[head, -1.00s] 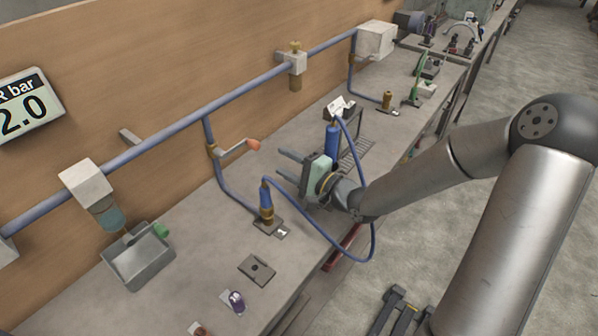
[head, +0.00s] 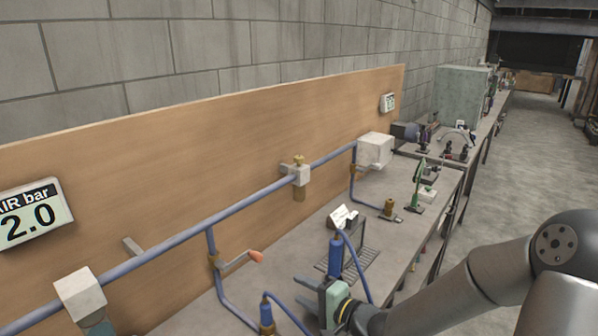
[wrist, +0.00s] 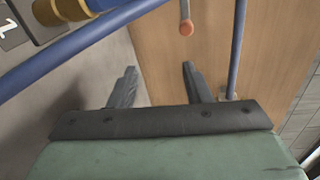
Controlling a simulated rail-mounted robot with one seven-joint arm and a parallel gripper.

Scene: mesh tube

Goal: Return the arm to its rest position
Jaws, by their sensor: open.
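My gripper (head: 305,292) is low in the head view, above the bench and in front of the wooden board. It also shows in the wrist view (wrist: 158,84), with its two dark fingers apart and nothing between them. Its green body (wrist: 170,160) fills the bottom of that view. My grey arm reaches in from the lower right of the head view.
An orange-tipped lever (head: 256,256) on the blue pipe is left of my gripper. The aisle floor (head: 535,130) at right is clear.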

